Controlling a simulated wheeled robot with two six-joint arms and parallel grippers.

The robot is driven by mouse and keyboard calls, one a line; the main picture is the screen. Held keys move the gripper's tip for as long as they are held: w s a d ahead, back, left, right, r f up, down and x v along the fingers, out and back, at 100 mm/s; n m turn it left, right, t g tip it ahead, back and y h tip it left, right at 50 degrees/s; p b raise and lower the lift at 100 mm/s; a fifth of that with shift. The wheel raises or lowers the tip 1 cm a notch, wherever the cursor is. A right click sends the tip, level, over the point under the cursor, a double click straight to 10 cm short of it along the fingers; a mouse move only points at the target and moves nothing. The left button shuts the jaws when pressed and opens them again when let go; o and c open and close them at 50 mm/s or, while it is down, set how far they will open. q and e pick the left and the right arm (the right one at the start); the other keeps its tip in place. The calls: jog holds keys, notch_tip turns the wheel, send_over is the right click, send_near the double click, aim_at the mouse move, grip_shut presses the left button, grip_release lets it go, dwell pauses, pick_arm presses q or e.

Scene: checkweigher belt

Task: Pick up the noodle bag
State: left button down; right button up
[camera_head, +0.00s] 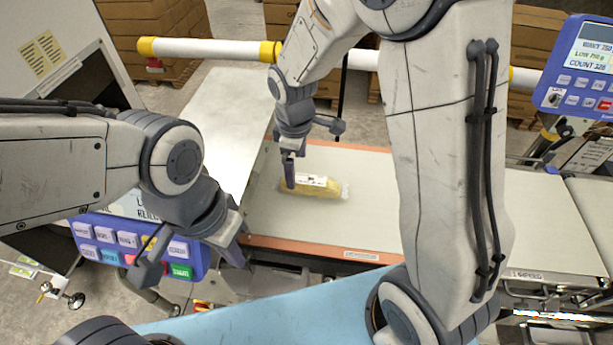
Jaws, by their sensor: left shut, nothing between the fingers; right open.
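The noodle bag (318,191) is a clear pack with yellow contents and a white label. It lies flat on the pale belt (300,228), its long side running left to right. My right gripper (290,181) reaches down from above, its fingers at the bag's left end. It is open, but the second finger is hidden and I cannot tell whether the fingers touch the bag. My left gripper (236,255) is shut and empty, low on the left, in front of the belt's near left corner and apart from the bag.
A blue control panel (102,245) stands behind my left gripper. Another blue panel (577,82) is at the upper right. A white rail with yellow ends (205,49) crosses behind the belt. Cardboard boxes (158,25) stand at the back. The belt around the bag is clear.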

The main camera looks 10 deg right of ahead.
aim_at(309, 180)
jog(key=shift+n, duration=0.6)
jog(key=w+d+f, duration=0.1)
jog(key=f, duration=0.1)
jog(key=w+d+f, duration=0.2)
jog(key=shift+w, duration=0.25)
jog(key=f, duration=0.3)
jog(key=shift+w+d+f, duration=0.1)
jog(key=shift+w+f, duration=0.1)
jog(key=shift+f, duration=0.15)
jog(key=f, duration=0.1)
jog(key=f+p, duration=0.1)
jog(key=f, duration=0.3)
jog(key=shift+w+d+f+p, duration=0.15)
jog(key=shift+w+d+p, duration=0.05)
jog(key=shift+d+p, duration=0.2)
jog(key=shift+f, duration=0.45)
jog(key=shift+w, duration=0.1)
grip_shut()
jog(key=shift+r, duration=0.1)
